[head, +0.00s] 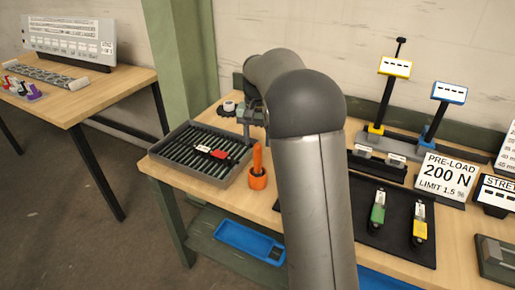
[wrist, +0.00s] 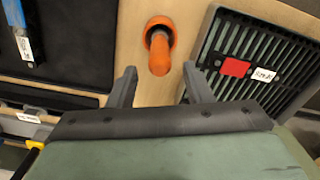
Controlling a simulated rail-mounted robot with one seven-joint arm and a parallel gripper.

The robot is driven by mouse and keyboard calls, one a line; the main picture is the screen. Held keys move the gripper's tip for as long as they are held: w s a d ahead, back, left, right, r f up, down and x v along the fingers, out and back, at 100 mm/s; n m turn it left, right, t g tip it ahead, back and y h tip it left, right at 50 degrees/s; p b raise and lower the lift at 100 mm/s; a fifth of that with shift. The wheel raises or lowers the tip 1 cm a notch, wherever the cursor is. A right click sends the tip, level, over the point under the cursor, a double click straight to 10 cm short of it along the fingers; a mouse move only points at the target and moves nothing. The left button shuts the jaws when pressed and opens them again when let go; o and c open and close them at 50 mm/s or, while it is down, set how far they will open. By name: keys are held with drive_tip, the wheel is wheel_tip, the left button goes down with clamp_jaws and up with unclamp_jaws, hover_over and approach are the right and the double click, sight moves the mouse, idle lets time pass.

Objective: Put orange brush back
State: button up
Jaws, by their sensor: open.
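The orange brush (head: 257,158) stands upright with its handle up in a round orange cup (head: 258,180) on the bench, right of the slatted tray. In the wrist view its orange handle (wrist: 159,62) rises from the cup's dark opening (wrist: 159,27) toward the camera. My gripper (wrist: 160,72) is open, with its two fingertips apart on either side of the picture line of the handle's near end. I cannot tell whether the handle is between the fingers in depth, and no contact shows. In the head view I cannot make out my fingertips clearly.
A grey slatted tray (head: 178,163) holds a red and black piece with a white label (head: 203,148). A black mat (head: 385,240) carries green (head: 378,210) and yellow (head: 419,228) tools; a blue tool (wrist: 22,40) shows in the wrist view. A blue bin (head: 235,238) sits below.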

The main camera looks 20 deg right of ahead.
wheel_tip(320, 180, up, 7)
drive_tip(key=shift+f, duration=0.1)
drive_tip(key=s+a+f+n, duration=0.2)
drive_tip(key=s+a+f, duration=0.1)
drive_tip(key=s, duration=0.8)
drive_tip(key=s+a+f+n, duration=0.2)
drive_tip(key=s+a+f, duration=0.1)
drive_tip(key=s, duration=0.8)
drive_tip(key=s+a+f+n, duration=0.1)
drive_tip(key=s+a+f, duration=0.2)
drive_tip(key=s, duration=0.8)
wheel_tip(320, 180, down, 2)
drive_tip(key=shift+s+f+n, duration=0.2)
drive_tip(key=shift+n, duration=0.2)
